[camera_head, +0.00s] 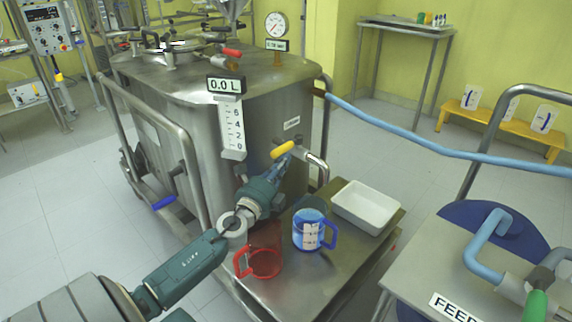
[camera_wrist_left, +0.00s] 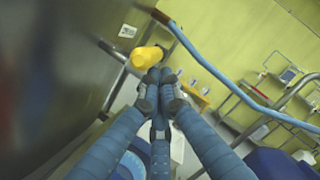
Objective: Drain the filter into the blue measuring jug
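The filter (camera_head: 215,85) is a large steel vessel with a display reading 0.0 L (camera_head: 226,85). A yellow valve handle (camera_head: 283,150) sits by its bent steel outlet (camera_head: 317,160). My left gripper (camera_head: 287,168) is at the handle, fingertips just below it. In the left wrist view the fingertips (camera_wrist_left: 160,80) are together and the yellow handle (camera_wrist_left: 145,58) shows just beyond them; I cannot tell if they touch it. The blue measuring jug (camera_head: 307,232) stands upright on the steel shelf (camera_head: 340,248), below the outlet. My right gripper is out of view.
A red jug (camera_head: 265,263) stands left of the blue one, and a white tray (camera_head: 366,206) right of it. A white round item (camera_head: 232,227) is partly behind my left arm. A blue hose (camera_head: 420,139) runs right from the filter. A feed cart (camera_head: 500,262) stands at right.

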